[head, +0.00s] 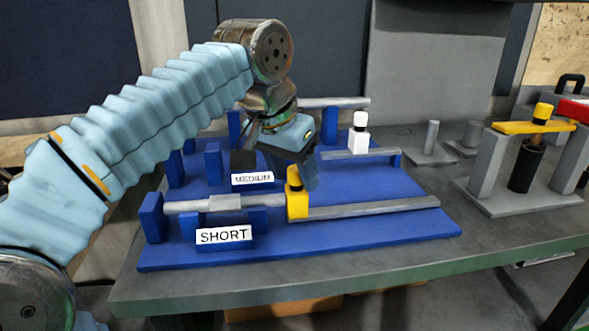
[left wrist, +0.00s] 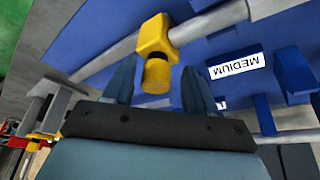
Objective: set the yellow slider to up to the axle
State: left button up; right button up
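The yellow slider (head: 297,204) sits on the grey rail (head: 370,208) of the front "SHORT" row on the blue board. The grey stepped axle (head: 226,202) lies to its left, and its right end reaches the slider or nearly so; I cannot tell whether they touch. My left gripper (head: 303,182) is just above and behind the slider, pointing down. In the left wrist view my left gripper (left wrist: 157,88) is open, with the knob of the yellow slider (left wrist: 155,42) between its fingertips and room on both sides. My right gripper is not in view.
The "MEDIUM" row behind has a white slider (head: 358,140) on its own rail. Grey pegs (head: 431,137) stand on plates right of the blue board (head: 350,240). A grey stand with a yellow bar (head: 534,127) is farther right. The table's front strip is clear.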

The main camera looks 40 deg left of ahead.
pick_arm(q)
jog(key=p+v, duration=0.3)
jog(key=v, duration=1)
jog(key=shift+r, duration=0.35)
